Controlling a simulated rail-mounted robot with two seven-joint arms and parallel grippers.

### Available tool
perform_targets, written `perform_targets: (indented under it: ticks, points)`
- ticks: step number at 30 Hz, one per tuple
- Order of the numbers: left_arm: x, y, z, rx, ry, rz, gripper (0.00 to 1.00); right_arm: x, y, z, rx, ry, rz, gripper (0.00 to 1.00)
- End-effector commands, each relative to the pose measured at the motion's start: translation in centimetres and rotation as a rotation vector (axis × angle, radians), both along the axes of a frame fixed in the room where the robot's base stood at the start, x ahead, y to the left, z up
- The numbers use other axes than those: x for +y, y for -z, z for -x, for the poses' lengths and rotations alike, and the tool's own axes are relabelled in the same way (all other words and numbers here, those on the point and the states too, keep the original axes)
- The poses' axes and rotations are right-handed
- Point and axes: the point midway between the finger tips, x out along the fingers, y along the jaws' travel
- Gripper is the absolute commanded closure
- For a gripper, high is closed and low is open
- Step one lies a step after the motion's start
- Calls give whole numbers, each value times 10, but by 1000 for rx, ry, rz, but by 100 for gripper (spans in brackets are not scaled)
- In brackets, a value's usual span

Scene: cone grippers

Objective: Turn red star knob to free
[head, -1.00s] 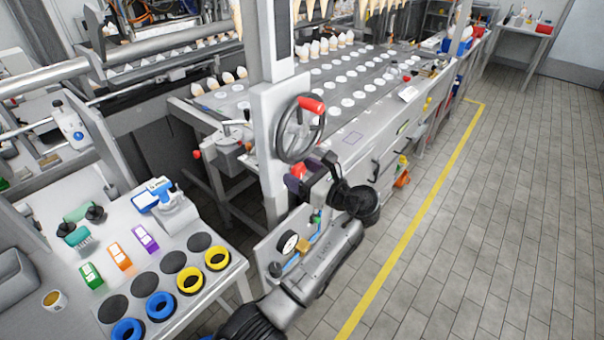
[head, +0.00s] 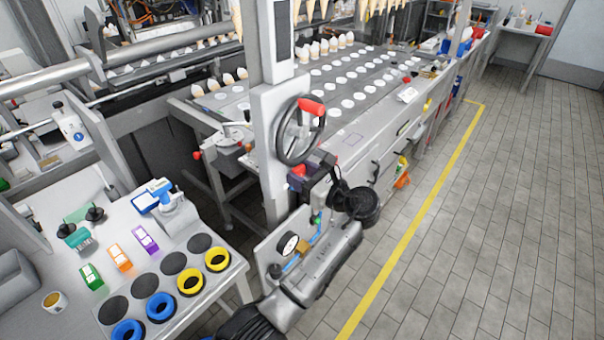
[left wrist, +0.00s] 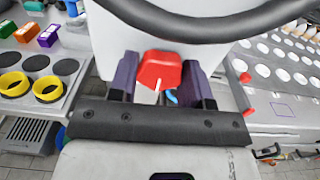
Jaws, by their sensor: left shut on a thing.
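The red star knob (head: 298,171) sits on the light grey column (head: 270,130), just below the black handwheel. Only a small part of it shows in the head view. In the left wrist view the red knob (left wrist: 158,70) lies between two dark purple fingers, with a white pointer line on it pointing down in the picture. My left gripper (left wrist: 160,80) is shut on the knob, one finger on each side. It also shows in the head view (head: 308,175), in front of the column. Any markings around the knob are hidden. My right gripper is not in view.
The black handwheel (head: 300,132) with a red handle is right above the gripper. A pressure gauge (head: 288,243) with blue tubing is below. A side table (head: 95,258) with yellow and blue rings stands at left. The tiled floor at right is clear.

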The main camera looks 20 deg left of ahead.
Motion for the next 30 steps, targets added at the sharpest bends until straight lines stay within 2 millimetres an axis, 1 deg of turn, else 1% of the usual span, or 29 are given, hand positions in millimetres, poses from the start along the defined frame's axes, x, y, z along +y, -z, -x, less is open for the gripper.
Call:
perform_targets:
  ticks: [8,15,22,30]
  points:
    - [0,-2,0,-150,0,52,79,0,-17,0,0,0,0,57]
    - [0,-2,0,-364,0,125,79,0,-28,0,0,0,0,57]
    - [0,0,0,-572,0,194,79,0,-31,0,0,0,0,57]
    - [0,1,0,-817,0,275,79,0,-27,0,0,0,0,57]
